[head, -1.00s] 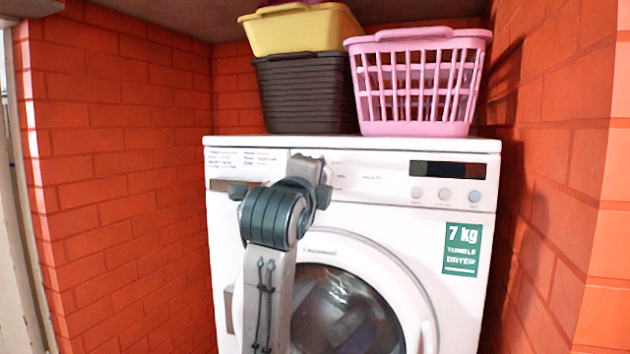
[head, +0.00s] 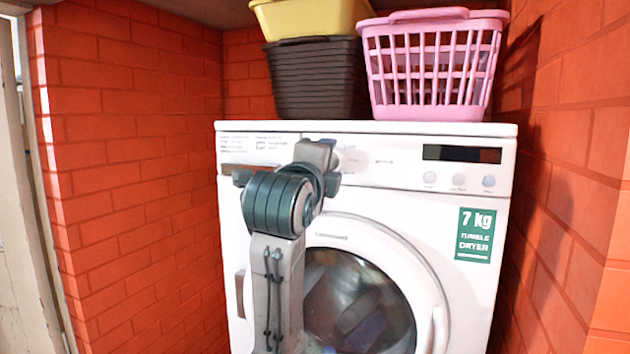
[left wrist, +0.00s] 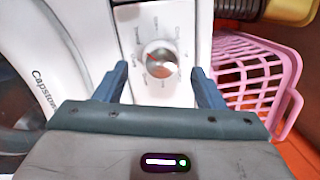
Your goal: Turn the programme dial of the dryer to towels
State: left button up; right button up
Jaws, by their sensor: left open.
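The white dryer (head: 400,185) stands in a brick alcove with its round door closed. Its programme dial (left wrist: 160,60) shows in the left wrist view, a round silvery knob with small printed labels around it that are too blurred to read. My left gripper (left wrist: 160,84) is open, with one blue-grey finger on each side of the dial and the dial a little beyond the fingertips. I cannot tell whether they touch the panel. In the head view my left gripper (head: 335,160) is in front of the control panel and hides most of the dial. My right gripper is not in view.
A pink basket (head: 430,112) and a dark basket (head: 315,80) with a yellow basket (head: 310,18) on it stand on the dryer. A display (head: 462,154) and several round buttons are right on the panel. Brick walls close in both sides.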

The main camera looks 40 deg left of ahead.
pick_arm(q)
jog(key=b+v, duration=0.2)
jog(key=v, duration=0.6)
jog(key=shift+s+d+b, duration=0.2)
jog(key=shift+s+b, duration=0.05)
jog(key=shift+b, duration=0.15)
jog(key=shift+f, duration=0.1)
